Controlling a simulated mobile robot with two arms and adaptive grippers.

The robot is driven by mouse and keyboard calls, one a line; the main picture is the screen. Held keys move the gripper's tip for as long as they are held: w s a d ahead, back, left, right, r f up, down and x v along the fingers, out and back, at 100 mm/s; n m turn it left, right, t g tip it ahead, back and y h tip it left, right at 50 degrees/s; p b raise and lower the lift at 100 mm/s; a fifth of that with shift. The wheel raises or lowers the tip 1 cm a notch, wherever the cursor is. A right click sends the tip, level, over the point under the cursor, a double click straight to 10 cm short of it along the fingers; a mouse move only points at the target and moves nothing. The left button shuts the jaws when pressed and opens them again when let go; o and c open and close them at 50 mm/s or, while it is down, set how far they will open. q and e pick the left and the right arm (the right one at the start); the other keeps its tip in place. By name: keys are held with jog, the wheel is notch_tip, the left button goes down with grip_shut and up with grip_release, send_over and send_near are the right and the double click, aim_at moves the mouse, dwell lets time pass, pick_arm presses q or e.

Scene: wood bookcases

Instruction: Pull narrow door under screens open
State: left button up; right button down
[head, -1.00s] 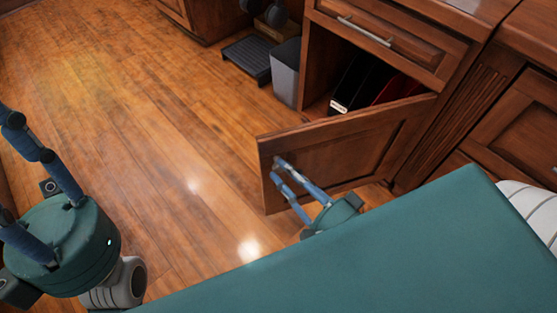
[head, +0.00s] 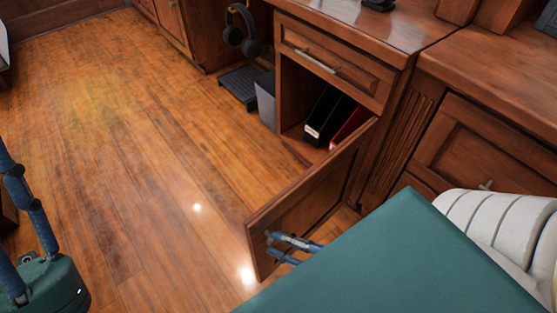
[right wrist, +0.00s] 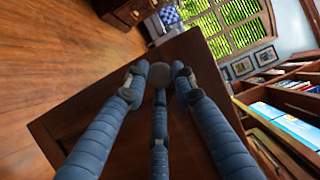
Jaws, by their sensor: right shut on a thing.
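The narrow wooden door (head: 312,201) hangs open from the cabinet (head: 296,100), swung out toward me on its right-hand side. My right gripper (head: 272,241) has its blue fingers at the door's front face near the free edge and is shut on the door, probably at its handle. In the right wrist view the fingers (right wrist: 160,80) close in around a small grey round piece, with the dark wood door (right wrist: 75,115) behind them. My left gripper (head: 20,190) is partly in view at the left, away from the door; its fingertips are cut off.
Black and red binders (head: 325,115) stand inside the open compartment. A drawer (head: 330,62) is shut above it. A grey bin (head: 266,100), a black footrest (head: 245,88) and hanging headphones (head: 240,30) are beyond. The wooden floor (head: 150,150) left of the door is clear.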

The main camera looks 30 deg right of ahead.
jog(key=shift+s, duration=0.15)
jog(key=c, duration=1.4)
grip_release()
jog(key=v, duration=1.2)
jog(key=shift+a, duration=0.1)
